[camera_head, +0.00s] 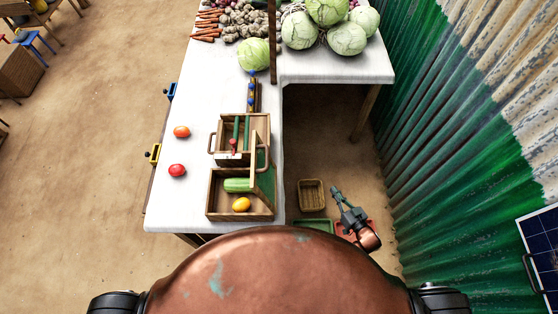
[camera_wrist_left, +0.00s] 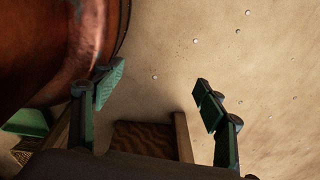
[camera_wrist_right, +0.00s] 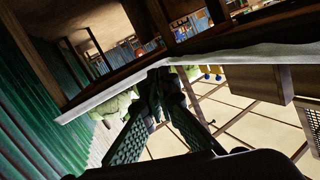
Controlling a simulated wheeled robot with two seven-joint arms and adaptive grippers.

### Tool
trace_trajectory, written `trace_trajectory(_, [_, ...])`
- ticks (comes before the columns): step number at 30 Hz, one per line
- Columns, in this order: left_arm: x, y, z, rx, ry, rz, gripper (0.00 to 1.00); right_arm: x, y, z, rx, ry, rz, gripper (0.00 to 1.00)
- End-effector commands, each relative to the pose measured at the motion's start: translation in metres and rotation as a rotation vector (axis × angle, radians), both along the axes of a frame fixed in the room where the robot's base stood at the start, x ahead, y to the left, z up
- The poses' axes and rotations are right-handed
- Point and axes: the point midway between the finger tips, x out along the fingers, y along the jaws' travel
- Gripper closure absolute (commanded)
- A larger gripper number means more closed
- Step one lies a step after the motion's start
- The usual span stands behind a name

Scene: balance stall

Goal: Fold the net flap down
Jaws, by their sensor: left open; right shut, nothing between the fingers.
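Two joined wooden crates stand on the white table. The front crate (camera_head: 226,214) holds a green striped vegetable (camera_head: 239,185) and a yellow one (camera_head: 241,204). A wooden-framed flap with green netting (camera_head: 266,180) appears to stand raised at the front crate's right side; its hinge is not clear. My right gripper (camera_head: 336,190) is shut and empty, right of the table and apart from the flap. In the right wrist view its fingers (camera_wrist_right: 160,78) meet near the table edge. My left gripper (camera_wrist_left: 160,95) is open and empty in the left wrist view, over bare floor; the head view does not show it.
The back crate (camera_head: 262,122) has green dividers and a red-topped item. Two tomatoes (camera_head: 177,170) lie left of the crates. Cabbages (camera_head: 345,38) fill the far end. A basket (camera_head: 311,194) is on the floor right of the table; a corrugated wall (camera_head: 450,150) bounds the right.

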Motion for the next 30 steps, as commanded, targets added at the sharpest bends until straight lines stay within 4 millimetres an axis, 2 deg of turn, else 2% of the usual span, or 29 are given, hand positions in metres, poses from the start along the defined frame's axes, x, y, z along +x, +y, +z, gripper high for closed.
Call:
trace_trajectory(1, [-0.002,-0.001,-0.009,-0.001,0.005,0.0,0.34,0.023,0.023,0.049,0.077,-0.121,0.082,1.0])
trace_trajectory(2, [-0.004,-0.001,-0.012,-0.001,0.007,0.001,0.34,0.031,0.037,0.08,0.13,-0.188,0.138,1.0])
trace_trajectory(3, [-0.007,-0.002,-0.017,-0.001,0.013,0.001,0.34,0.035,0.056,0.121,0.202,-0.275,0.219,1.0])
trace_trajectory(4, [-0.012,-0.002,-0.02,-0.002,0.018,0.002,0.34,0.035,0.07,0.151,0.256,-0.335,0.284,1.0])
trace_trajectory(6, [-0.024,-0.002,-0.026,-0.001,0.034,0.005,0.34,0.023,0.097,0.215,0.375,-0.456,0.45,1.0])
trace_trajectory(9, [-0.044,-0.001,-0.033,0.0,0.058,0.01,0.34,-0.009,0.121,0.283,0.515,-0.573,0.677,1.0])
trace_trajectory(10, [-0.048,-0.001,-0.035,0.001,0.065,0.01,0.34,-0.019,0.125,0.297,0.547,-0.597,0.735,1.0])
trace_trajectory(13, [-0.057,0.0,-0.038,0.001,0.077,0.012,0.34,-0.046,0.132,0.329,0.622,-0.645,0.883,1.0])
trace_trajectory(17, [-0.055,0.0,-0.038,0.001,0.074,0.011,0.34,-0.064,0.136,0.348,0.665,-0.67,0.973,1.0])
trace_trajectory(25, [-0.025,0.0,-0.027,0.0,0.034,0.006,0.34,-0.065,0.165,0.378,0.672,-0.677,0.983,1.0])
trace_trajectory(30, [-0.02,0.0,-0.019,0.0,0.027,0.004,0.34,-0.064,0.191,0.402,0.672,-0.675,0.98,1.0])
